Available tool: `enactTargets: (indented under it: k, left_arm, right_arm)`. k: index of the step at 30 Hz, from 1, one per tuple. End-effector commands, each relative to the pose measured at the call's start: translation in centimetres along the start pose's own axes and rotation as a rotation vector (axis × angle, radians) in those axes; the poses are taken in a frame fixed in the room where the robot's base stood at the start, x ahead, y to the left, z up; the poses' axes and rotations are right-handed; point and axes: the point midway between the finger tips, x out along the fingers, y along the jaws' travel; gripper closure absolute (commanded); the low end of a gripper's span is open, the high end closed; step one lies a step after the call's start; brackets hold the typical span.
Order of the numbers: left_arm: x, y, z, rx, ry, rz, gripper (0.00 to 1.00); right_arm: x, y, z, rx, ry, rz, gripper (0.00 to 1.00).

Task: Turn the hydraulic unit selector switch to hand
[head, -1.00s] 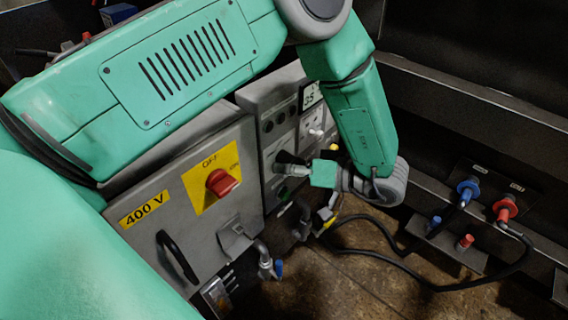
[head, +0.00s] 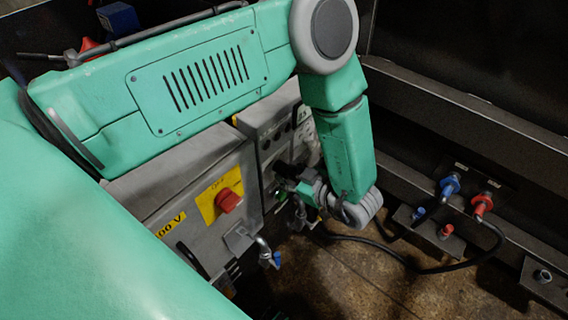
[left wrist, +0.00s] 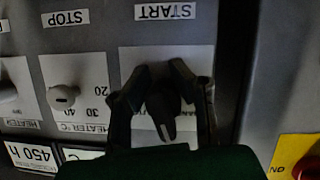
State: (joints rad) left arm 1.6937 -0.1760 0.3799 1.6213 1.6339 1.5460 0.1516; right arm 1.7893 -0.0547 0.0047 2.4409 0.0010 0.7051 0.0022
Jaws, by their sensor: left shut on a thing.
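The selector switch (left wrist: 163,106) is a black knob with a white pointer mark on a white plate, seen upside down in the left wrist view. Its mark points toward the bottom of that picture. Dark lettering on the plate is partly hidden by a finger, so I cannot read the position it points to. My left gripper (left wrist: 160,88) has one finger on each side of the knob and is shut on it. In the head view my left gripper (head: 285,184) is at the grey control panel (head: 262,118), and its wrist hides the switch. My right gripper is not in view.
A heater knob (left wrist: 62,97) sits beside the switch plate. In the head view, a red rotary switch (head: 229,200) on a yellow plate is left of my gripper. Blue (head: 449,186) and red (head: 482,204) hose couplings are at the right.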

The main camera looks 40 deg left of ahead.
Motion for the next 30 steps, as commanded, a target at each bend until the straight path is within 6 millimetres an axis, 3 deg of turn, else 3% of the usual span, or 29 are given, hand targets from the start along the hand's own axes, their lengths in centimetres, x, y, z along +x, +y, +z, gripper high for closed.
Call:
enactTargets:
  k: [1, 15, 30]
  left_arm:
    - [-0.7, 0.7, -0.7, -0.048, 0.004, 0.032, 1.0]
    - [-0.6, 1.0, -0.6, -0.412, 0.002, 0.181, 1.0]
    - [-0.4, 0.9, -0.6, -0.565, 0.003, 0.24, 1.0]
  right_arm:
    - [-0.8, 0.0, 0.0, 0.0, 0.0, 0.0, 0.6]
    - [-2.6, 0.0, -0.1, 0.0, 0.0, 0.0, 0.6]
    - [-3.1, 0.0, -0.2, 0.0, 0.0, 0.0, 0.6]
